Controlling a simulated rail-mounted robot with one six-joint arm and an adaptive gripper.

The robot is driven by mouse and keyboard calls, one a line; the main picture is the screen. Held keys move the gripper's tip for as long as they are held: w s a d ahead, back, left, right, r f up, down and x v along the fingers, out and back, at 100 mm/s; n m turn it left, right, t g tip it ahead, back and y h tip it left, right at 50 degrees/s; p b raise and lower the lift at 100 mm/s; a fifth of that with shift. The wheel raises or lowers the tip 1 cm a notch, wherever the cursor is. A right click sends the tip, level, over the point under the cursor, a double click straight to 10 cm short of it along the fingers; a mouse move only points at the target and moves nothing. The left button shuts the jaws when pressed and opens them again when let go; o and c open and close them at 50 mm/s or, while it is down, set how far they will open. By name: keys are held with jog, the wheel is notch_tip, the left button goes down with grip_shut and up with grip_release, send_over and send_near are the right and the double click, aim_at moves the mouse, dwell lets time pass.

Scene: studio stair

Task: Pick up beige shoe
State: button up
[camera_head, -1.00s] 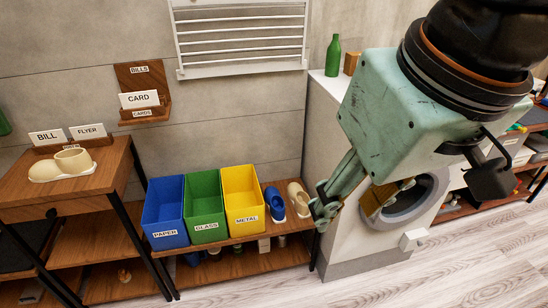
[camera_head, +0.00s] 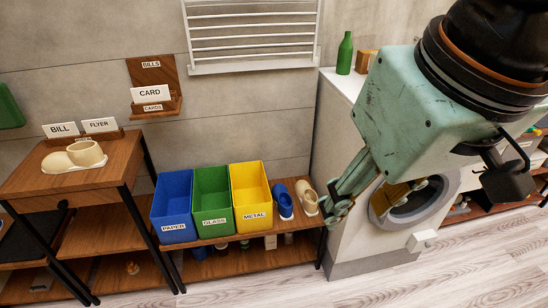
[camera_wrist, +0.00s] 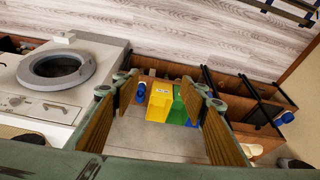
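One beige shoe (camera_head: 307,197) stands at the right end of the low wooden shelf, right of a blue shoe (camera_head: 281,201). My gripper (camera_head: 372,203) is open and empty, in front of the washing machine. Its left finger appears close beside the shelf's beige shoe in the picture; I cannot tell the depth gap. In the wrist view, the open fingers (camera_wrist: 155,108) frame the bins, and the shelf's beige shoe is not clearly visible.
Blue (camera_head: 173,208), green (camera_head: 212,203) and yellow (camera_head: 251,197) bins stand left of the shoes on the shelf (camera_head: 240,262). The washing machine (camera_head: 345,235) borders the shelf at right. A green bottle (camera_head: 345,53) stands on top. The floor in front is clear.

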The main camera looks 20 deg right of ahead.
jog(key=shift+c, duration=0.5)
jog(key=c, duration=0.6)
jog(key=shift+c, duration=0.2)
